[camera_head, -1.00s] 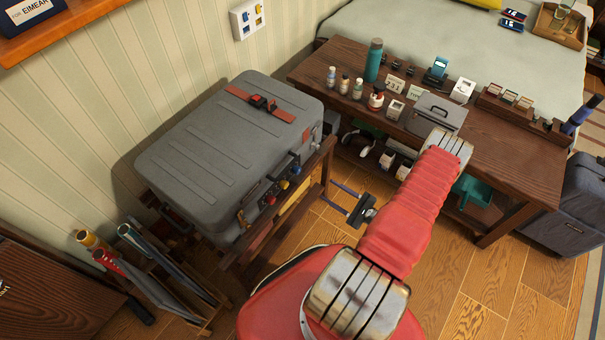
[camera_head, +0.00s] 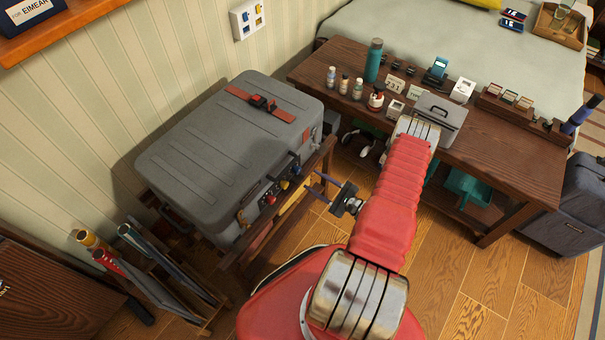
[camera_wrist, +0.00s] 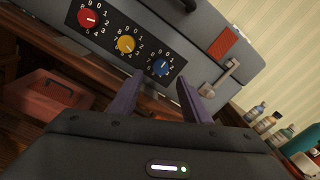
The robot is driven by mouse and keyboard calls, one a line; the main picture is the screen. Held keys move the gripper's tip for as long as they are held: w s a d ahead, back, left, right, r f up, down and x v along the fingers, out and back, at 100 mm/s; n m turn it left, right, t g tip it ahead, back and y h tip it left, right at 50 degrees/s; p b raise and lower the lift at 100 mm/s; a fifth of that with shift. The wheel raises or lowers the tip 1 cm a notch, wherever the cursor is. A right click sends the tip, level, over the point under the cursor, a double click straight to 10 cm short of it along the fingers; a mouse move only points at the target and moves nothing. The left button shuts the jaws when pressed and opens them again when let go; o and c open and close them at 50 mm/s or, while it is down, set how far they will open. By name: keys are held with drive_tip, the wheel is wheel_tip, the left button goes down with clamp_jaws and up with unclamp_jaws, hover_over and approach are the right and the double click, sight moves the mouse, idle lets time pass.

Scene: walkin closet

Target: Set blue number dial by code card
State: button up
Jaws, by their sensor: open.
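The blue number dial (camera_wrist: 161,68) is at the right end of a black panel on the grey suitcase's front, with white digits around it. It also shows small in the head view (camera_head: 296,169). Its exact setting is too small to read. My gripper (camera_head: 315,182) is open, its two fingers pointing at the panel. In the wrist view the fingertips (camera_wrist: 160,79) are spread left and right just below the blue dial, apart from it. A small card reading 231 (camera_head: 394,85) stands on the dark wooden bench; I cannot tell whether it is the code card.
A red dial (camera_wrist: 88,18) and a yellow dial (camera_wrist: 126,44) sit left of the blue one. A metal latch (camera_wrist: 220,78) is to its right. The suitcase (camera_head: 225,150) rests on a wooden rack. The bench (camera_head: 520,170) at right holds bottles and a grey box (camera_head: 440,112).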

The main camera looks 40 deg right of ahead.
sight(299, 172)
drive_tip(key=shift+x, duration=3.25)
drive_tip(key=c, duration=1)
